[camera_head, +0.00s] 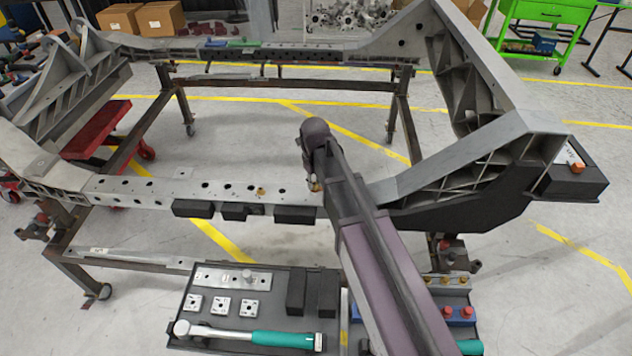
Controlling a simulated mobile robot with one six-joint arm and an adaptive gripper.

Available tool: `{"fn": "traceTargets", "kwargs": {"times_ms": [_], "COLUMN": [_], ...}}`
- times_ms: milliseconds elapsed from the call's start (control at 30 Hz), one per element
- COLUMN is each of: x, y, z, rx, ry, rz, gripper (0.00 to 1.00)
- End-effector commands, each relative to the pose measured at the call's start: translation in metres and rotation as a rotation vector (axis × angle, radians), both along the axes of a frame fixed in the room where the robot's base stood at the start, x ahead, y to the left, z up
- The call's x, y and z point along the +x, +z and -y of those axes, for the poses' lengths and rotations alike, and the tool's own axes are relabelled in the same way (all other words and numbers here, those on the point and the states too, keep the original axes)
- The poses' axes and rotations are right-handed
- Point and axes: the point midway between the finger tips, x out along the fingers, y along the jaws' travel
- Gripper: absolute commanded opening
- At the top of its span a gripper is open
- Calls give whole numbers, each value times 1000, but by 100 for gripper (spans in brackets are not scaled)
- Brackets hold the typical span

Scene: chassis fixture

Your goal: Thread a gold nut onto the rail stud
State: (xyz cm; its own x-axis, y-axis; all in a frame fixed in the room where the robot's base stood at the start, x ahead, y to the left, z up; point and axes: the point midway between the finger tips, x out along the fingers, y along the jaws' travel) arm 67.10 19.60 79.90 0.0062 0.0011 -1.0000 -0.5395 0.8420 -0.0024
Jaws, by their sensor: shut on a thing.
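My arm reaches from the lower right up to the near rail (150,190) of the grey chassis frame. My gripper (315,181) is at its end, pointing down beside the right part of this rail, mostly hidden by my arm. It is shut on a small gold nut (316,187), which shows just below the wrist. I cannot tell whether the nut touches the rail or a stud. Another small gold piece (261,191) sits on the rail to the left, among dark holes. The stud under my gripper is not visible.
A dark tray (180,322) in front holds a teal-handled torque wrench (250,336), square plates (221,306), black blocks (296,291) and a metal plate (215,278). Gold nuts (445,281) and red-topped parts (467,312) stand right of my arm. An angled frame member (450,160) rises at right.

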Motion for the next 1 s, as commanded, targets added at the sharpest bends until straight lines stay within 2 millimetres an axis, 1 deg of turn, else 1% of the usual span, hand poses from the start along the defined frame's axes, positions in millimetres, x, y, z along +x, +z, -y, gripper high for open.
{"fn": "traceTargets", "kwargs": {"times_ms": [33,167,433,467,500,567,600,1000], "x": [-5,-5,-5,-5,-5,-5,-5,-1], "y": [-2,-2,-2,-2,-2,-2,-2,-1], "z": [1,1,1,1,1,1,1,1], "rx": [-1,-1,-1,-1,-1,-1,-2,-1], "ry": [-29,-80,-88,-88,-88,-87,-87,-87], "rz": [-10,-10,-10,-10,-10,-10,-9,-5], "gripper": [0,0,0,36,48,65,67,67]}}
